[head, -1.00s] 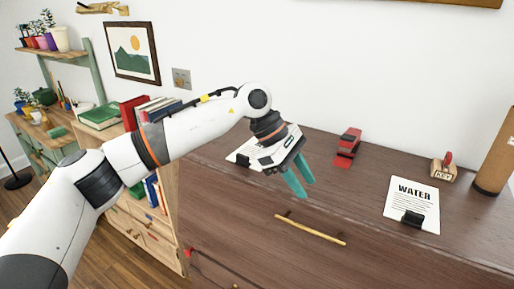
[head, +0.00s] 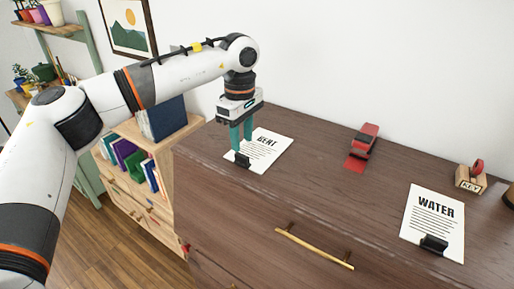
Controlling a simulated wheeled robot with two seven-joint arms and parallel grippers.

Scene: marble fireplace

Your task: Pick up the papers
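A white paper (head: 268,152) lies on the brown wooden top at the left, with a black clip (head: 243,161) at its near edge. Its heading is partly hidden and seems to end in "ENT". A second white paper (head: 432,222), headed "WATER", lies at the right with a black clip (head: 434,244) at its near edge. My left gripper (head: 241,146) points down over the left paper, its two teal fingers apart just above or at the clip. I cannot tell whether they touch it. My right gripper is not in view.
A red stapler (head: 364,142) sits between the papers toward the back. A yellow drawer handle (head: 314,249) is on the cabinet front. A small wooden bookshelf (head: 150,130) stands left of the cabinet.

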